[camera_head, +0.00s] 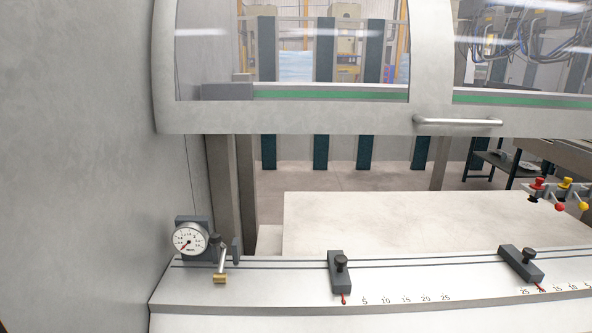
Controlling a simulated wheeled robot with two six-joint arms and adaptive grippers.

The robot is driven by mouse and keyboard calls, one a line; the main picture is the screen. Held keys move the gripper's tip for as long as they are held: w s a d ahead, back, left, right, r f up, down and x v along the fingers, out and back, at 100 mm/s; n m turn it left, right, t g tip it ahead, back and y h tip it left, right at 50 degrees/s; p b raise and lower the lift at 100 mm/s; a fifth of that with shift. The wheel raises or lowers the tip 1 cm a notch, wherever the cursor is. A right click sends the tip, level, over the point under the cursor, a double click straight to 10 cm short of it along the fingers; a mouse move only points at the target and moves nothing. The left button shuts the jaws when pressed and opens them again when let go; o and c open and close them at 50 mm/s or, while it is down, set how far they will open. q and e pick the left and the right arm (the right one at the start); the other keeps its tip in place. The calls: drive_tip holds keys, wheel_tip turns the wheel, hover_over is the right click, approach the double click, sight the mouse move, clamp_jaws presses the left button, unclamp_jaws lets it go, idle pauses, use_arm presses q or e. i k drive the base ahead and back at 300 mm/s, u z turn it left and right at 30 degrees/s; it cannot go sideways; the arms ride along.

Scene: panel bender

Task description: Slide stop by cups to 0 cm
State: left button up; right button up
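Two dark stops sit on the pale rail (440,275) along the front. The right stop (521,262), the one nearer the cup-like red and yellow parts (558,190), has a black knob and a red pointer. Its pointer is at about the 20 mark of a scale that falls from 25 to 5 toward the right; the 0 mark is out of view. The left stop (339,275) has its red pointer just left of the 5 of its own scale. Neither of my grippers is in view.
A dial gauge (189,240) with a brass-tipped lever stands at the rail's left end. A grey wall (75,150) closes the left side. A windowed guard with a bar handle (457,121) hangs above. A pale flat surface (400,220) behind the rail is clear.

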sight(520, 261)
drive_tip(key=z, duration=1.45)
drive_tip(key=i, duration=0.9)
drive_tip(key=u, duration=0.75)
